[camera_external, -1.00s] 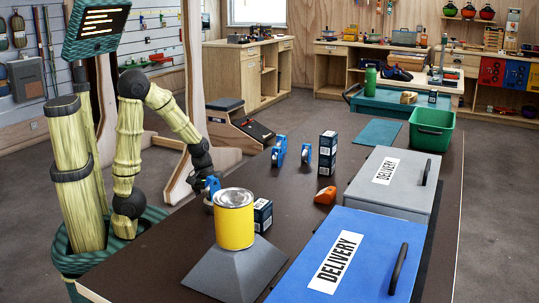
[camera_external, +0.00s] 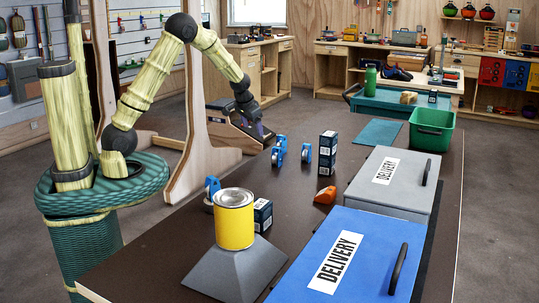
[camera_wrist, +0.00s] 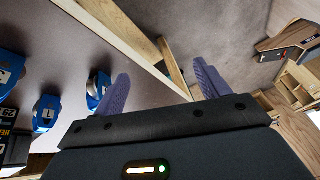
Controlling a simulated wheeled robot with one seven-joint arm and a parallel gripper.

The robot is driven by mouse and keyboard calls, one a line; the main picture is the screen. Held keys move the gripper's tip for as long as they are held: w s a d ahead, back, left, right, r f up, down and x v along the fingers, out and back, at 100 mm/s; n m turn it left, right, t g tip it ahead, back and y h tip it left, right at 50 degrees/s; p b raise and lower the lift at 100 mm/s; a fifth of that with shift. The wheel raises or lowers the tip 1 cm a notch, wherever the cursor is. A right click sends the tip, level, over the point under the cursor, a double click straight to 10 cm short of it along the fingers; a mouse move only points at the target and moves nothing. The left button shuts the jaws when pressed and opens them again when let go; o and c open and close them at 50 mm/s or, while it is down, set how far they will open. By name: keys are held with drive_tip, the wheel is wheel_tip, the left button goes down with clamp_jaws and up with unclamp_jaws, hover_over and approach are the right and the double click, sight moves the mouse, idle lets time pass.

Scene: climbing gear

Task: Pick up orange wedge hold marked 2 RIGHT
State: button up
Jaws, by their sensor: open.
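The orange wedge hold (camera_external: 325,195) lies on the dark table, between the black boxes and the grey delivery box. Its marking is too small to read. I cannot make it out in the wrist view. My gripper (camera_external: 264,134) is raised near the table's far left edge, well apart from the hold, beyond the blue items. In the wrist view my gripper (camera_wrist: 162,86) shows two purple fingers spread apart with nothing between them.
A yellow can (camera_external: 234,222) stands on a grey pyramid (camera_external: 235,268). Blue items (camera_external: 279,150) and a black box stack (camera_external: 327,153) stand on the table. Grey (camera_external: 391,205) and blue (camera_external: 365,225) delivery boxes fill the right side. A green bin (camera_external: 432,130) is behind.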

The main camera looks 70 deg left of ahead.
drive_tip(key=w+d+r+m+t+h+p, duration=0.2)
drive_tip(key=w+r+m+t+p, duration=0.15)
drive_tip(key=w+m, duration=0.4)
drive_tip(key=w+d+r+m+t+h+p, duration=0.25)
drive_tip(key=w+m+p, duration=0.3)
drive_tip(key=w, duration=0.35)
drive_tip(key=w+d+r+m+t+h+p, duration=0.2)
drive_tip(key=w+m+p, duration=0.1)
drive_tip(key=w+m, duration=0.55)
drive_tip(key=s+d+r+n+t+h+b, duration=0.15)
drive_tip(key=s+d+n+h+b, duration=0.35)
drive_tip(key=d+n, duration=0.65)
drive_tip(key=s+d+r+n+t+h+b, duration=0.1)
drive_tip(key=s+d+r+n+h+b, duration=0.15)
drive_tip(key=s+d+n, duration=0.7)
drive_tip(key=s+d+f+n+g, duration=0.1)
drive_tip(key=s+d+f+n, duration=0.2)
drive_tip(key=n, duration=0.4)
drive_tip(key=s+d+f+n+g+b, duration=0.1)
drive_tip(key=s+d+f+n+g, duration=0.1)
drive_tip(key=s+f+n, duration=0.3)
drive_tip(key=s+d+f+n+g+y+b, duration=0.1)
drive_tip(key=s+d+f+n, duration=0.3)
drive_tip(key=n, duration=0.7)
drive_tip(key=shift+s+d, duration=0.1)
drive_tip(key=shift+s, duration=0.1)
